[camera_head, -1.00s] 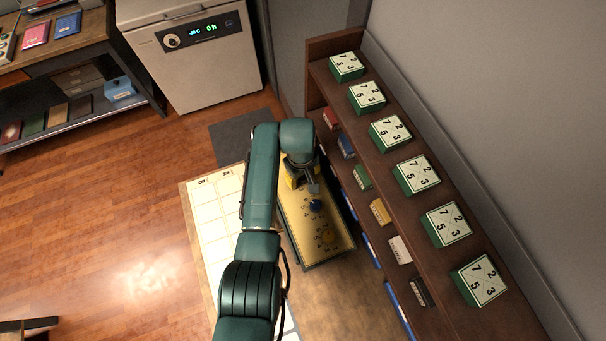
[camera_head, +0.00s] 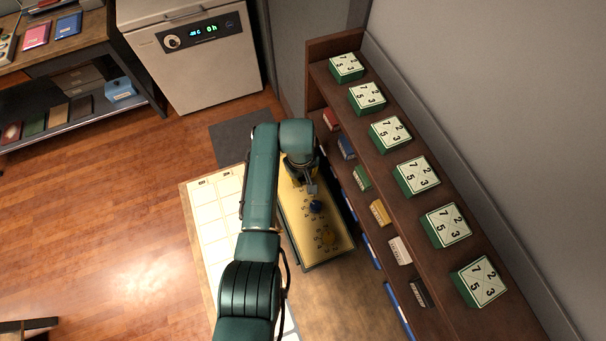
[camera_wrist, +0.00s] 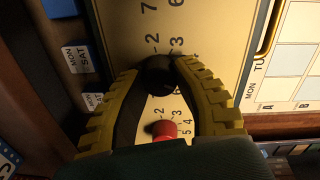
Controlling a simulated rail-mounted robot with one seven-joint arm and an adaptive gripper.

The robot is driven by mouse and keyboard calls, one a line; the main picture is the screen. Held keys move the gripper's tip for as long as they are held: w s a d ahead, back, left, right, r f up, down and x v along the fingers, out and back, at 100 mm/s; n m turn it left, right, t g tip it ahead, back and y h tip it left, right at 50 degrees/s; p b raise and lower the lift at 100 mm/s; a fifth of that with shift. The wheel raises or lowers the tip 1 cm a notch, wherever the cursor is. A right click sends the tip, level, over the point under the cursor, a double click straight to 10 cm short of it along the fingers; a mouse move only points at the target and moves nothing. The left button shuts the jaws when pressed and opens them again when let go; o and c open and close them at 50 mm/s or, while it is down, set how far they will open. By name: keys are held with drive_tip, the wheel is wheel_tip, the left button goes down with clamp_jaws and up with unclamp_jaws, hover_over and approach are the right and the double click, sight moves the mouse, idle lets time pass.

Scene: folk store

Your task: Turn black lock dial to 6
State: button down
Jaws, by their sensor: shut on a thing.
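The black lock dial (camera_wrist: 157,76) sits on a yellowish panel (camera_wrist: 133,30) with printed numbers around it. My gripper (camera_wrist: 158,74) is shut on the black dial, a yellow ribbed finger on each side. Which number the dial points to cannot be read. In the head view my gripper (camera_head: 307,188) is low over the panel (camera_head: 297,222), and the arm hides the black dial. A red dial (camera_wrist: 163,129) is nearer my palm in the wrist view.
On the same panel are a blue dial (camera_head: 316,206) and a yellow dial (camera_head: 328,238). A brown shelf (camera_head: 352,90) with several green number boxes stands close on the right. A white calendar board (camera_head: 207,214) lies to the left.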

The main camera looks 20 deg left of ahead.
drive_tip(key=m, duration=0.4)
drive_tip(key=shift+f+p, duration=0.1)
drive_tip(key=shift+p, duration=0.3)
drive_tip(key=shift+s+m, duration=0.1)
drive_tip(key=shift+m, duration=1.5)
drive_tip(key=shift+f, duration=0.1)
drive_tip(key=c, duration=0.7)
unclamp_jaws()
